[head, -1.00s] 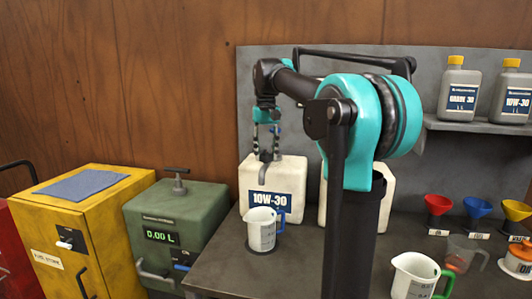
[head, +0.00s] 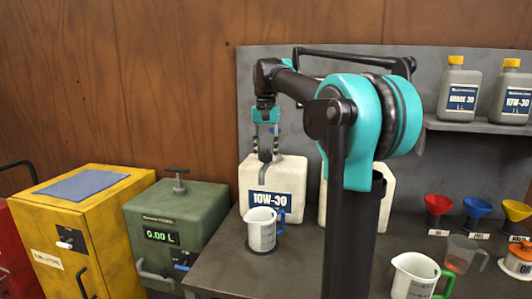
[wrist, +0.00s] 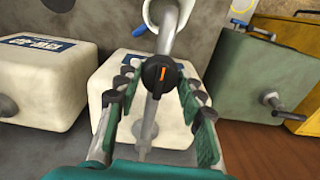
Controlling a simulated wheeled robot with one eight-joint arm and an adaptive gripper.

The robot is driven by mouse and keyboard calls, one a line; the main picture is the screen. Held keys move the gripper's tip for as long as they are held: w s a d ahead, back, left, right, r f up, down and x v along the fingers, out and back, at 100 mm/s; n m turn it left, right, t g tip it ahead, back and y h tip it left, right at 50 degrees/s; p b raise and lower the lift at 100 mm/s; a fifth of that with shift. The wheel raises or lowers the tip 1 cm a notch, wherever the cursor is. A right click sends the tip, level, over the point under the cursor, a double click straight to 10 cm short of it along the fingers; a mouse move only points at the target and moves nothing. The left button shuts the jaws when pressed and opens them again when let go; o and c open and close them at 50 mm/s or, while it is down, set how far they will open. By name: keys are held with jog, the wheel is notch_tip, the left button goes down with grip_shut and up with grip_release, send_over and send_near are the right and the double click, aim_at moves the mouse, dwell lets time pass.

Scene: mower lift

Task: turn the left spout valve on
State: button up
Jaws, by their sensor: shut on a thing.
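The left spout valve is a black knob (wrist: 160,75) with an orange stripe, on a grey metal spout (wrist: 172,30) at the left white 10W-30 container (head: 290,172). My gripper (head: 266,148) points down at it from above. In the wrist view my gripper (wrist: 160,92) has one finger on each side of the knob and is shut on it; the exact contact is hard to see. The orange stripe points nearly along the spout. A white measuring jug (head: 261,231) with a blue handle stands below the spout.
A second white container (head: 385,196) stands to the right, partly behind my arm. A green box (head: 190,215) with a 0.00 L display stands left of the bench. Another jug (head: 408,278), coloured funnels (head: 476,208) and shelf bottles (head: 460,90) are at the right.

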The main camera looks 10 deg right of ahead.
aim_at(266, 151)
jog(key=o, duration=1.2)
notch_tip(266, 151, up, 12)
jog(key=shift+s, duration=0.1)
